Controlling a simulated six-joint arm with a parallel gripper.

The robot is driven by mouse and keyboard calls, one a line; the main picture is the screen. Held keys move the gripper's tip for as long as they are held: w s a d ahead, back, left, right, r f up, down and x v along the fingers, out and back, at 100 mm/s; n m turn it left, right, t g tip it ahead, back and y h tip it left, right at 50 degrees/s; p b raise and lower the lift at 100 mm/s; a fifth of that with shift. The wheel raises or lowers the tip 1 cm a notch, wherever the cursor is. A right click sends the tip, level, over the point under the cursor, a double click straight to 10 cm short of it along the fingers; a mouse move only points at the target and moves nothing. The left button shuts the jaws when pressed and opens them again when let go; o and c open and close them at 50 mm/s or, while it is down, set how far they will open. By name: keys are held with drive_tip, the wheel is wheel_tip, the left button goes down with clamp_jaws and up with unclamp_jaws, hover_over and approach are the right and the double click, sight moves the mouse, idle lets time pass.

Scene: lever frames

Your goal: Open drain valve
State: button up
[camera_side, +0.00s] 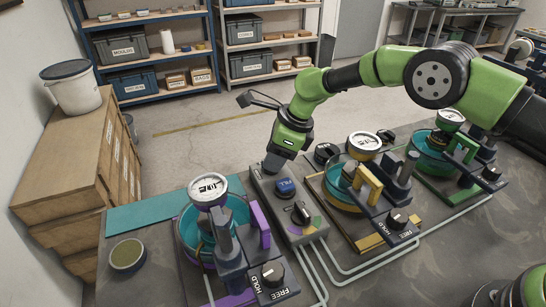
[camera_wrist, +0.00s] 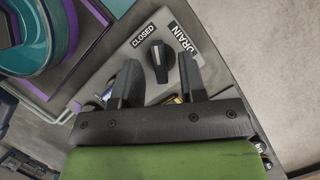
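The drain valve is a black knob (camera_wrist: 159,60) on a grey panel in the wrist view. A CLOSED label (camera_wrist: 143,36) is at its upper left and a DRAIN label (camera_wrist: 185,45) at its right. The knob's grip runs roughly up and down in that picture. My gripper (camera_wrist: 160,78) is open, with one dark finger on each side of the knob's lower side. I cannot tell whether the fingers touch it. In the side view my gripper (camera_side: 272,164) points down at the far end of the grey console (camera_side: 262,192), and the drain knob is hidden.
On the console are a blue FILL button (camera_side: 285,187) and a black selector knob (camera_side: 300,213) over coloured sectors. Purple (camera_side: 208,225), yellow (camera_side: 352,185) and green (camera_side: 450,155) stations with gauges stand around it. A black round part (camera_side: 325,152) is close to the right of my gripper.

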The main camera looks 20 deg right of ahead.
drive_tip(key=shift+a+f, duration=0.2)
drive_tip(key=shift+f, duration=0.25)
clamp_jaws()
drive_tip(key=shift+m, duration=0.3)
drive_tip(key=shift+f+m+t+h, duration=0.1)
drive_tip(key=shift+m+t+h, duration=0.3)
drive_tip(key=shift+m, duration=0.95)
drive_tip(key=shift+m+t+h, duration=0.3)
drive_tip(key=shift+m+t, duration=0.2)
drive_tip(key=shift+m, duration=0.85)
unclamp_jaws()
